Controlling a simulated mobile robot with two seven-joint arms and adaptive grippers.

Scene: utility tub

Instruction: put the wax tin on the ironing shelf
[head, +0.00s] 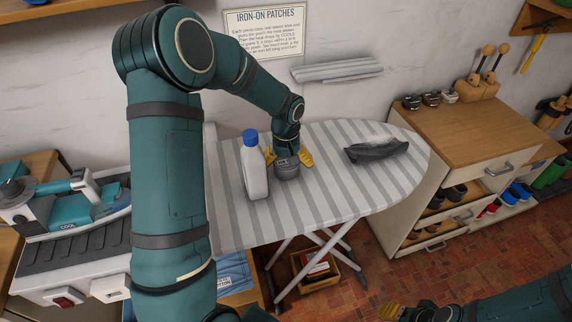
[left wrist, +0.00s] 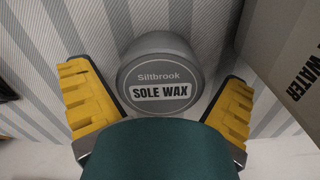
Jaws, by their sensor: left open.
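The wax tin (head: 287,170) is a grey round tin on the striped ironing board (head: 345,196). In the left wrist view the tin (left wrist: 160,75) shows its lid, lettered "Siltbrook SOLE WAX". My left gripper (head: 290,158) is over the tin and open. Its yellow fingers stand on either side of the lid, with a visible gap on each side in the wrist view. My own dark green wrist part hides the tin's near edge there.
A white bottle with a blue cap (head: 254,170) stands close left of the tin. A small striped ledge (head: 337,70) is on the wall. A wooden-topped cabinet (head: 470,130) stands right. The board's front middle is clear.

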